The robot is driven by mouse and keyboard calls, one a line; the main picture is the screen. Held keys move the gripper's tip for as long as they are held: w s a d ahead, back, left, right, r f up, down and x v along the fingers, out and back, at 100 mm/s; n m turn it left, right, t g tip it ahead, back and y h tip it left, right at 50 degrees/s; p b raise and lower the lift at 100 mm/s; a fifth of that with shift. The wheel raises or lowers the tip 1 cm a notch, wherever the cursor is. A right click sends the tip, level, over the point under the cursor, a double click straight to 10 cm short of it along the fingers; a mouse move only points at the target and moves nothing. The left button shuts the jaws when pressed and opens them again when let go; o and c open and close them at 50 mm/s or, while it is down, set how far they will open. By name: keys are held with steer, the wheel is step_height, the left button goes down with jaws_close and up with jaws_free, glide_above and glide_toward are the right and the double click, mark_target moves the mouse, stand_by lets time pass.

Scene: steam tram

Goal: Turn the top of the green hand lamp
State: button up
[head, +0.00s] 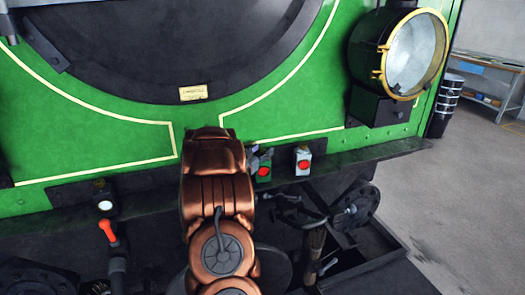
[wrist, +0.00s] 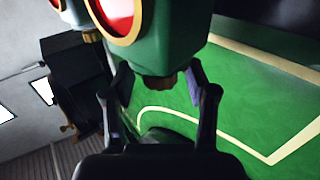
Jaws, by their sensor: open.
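The green hand lamp (head: 264,172) stands on the dark ledge at the front of the tram, with a red lens facing out. My copper-coloured arm hides its left side. In the wrist view the green lamp (wrist: 165,55) looks upside down, its brass top knob (wrist: 160,88) pointing down the picture. My gripper (wrist: 165,92) is open, with one finger on each side of the knob and the lamp's top end. I cannot tell whether either finger touches it. In the head view my gripper (head: 260,157) shows only partly, beside the lamp's top.
A white lamp with a red lens (head: 303,161) stands close right of the green one. Another lamp with a white lens (head: 105,203) is at the left. A large brass-rimmed headlamp (head: 412,55) is at upper right. A coupling and buffer (head: 355,208) lie below the ledge.

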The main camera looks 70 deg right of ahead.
steer(key=w+a, duration=0.1)
steer(key=a, duration=1)
steer(key=shift+w+a, duration=0.15)
steer(key=shift+w, duration=0.2)
